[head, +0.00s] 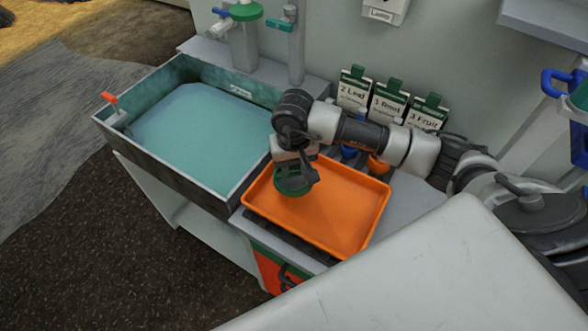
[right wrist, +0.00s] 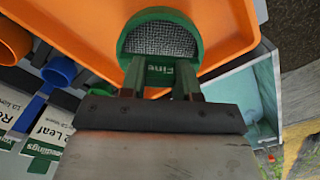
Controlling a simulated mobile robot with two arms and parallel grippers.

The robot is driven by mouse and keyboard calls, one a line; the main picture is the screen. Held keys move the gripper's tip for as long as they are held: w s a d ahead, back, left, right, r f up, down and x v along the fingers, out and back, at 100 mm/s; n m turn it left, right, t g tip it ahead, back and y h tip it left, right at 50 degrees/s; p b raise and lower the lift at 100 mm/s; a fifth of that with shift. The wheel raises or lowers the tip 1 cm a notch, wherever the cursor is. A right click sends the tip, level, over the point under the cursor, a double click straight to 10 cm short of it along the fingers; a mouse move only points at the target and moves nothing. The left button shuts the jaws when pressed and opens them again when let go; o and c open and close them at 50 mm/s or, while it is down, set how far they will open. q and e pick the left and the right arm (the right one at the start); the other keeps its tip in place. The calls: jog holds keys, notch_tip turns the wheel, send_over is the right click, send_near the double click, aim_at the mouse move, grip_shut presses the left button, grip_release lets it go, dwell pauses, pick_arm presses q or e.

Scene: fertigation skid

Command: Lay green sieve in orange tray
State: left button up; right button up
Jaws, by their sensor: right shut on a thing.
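The green sieve (head: 291,188), a round green rim with grey mesh, is over the left part of the orange tray (head: 347,207). My right gripper (head: 296,172) points down and is shut on its handle. In the right wrist view the sieve (right wrist: 160,38) extends past the fingertips, and its handle (right wrist: 160,74), marked "Fine", lies between the fingers. The tray (right wrist: 85,28) lies beyond it in that view and looks empty otherwise. I cannot tell whether the sieve touches the tray floor. My left gripper is not in view.
A basin of teal water (head: 200,130) adjoins the tray on the left, with an orange-tipped fitting (head: 110,99) on its rim. Several labelled cards (head: 388,100) stand behind my right arm. Blue and orange cups (right wrist: 58,70) sit beside the tray.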

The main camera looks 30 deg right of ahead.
aim_at(293, 176)
jog(key=shift+w+f, duration=0.15)
jog(key=shift+w, duration=0.05)
notch_tip(293, 176, down, 3)
jog(key=shift+f+p, duration=0.15)
jog(key=shift+p, duration=0.5)
jog(key=shift+f, duration=0.35)
jog(key=shift+f, duration=0.15)
jog(key=o, duration=0.9)
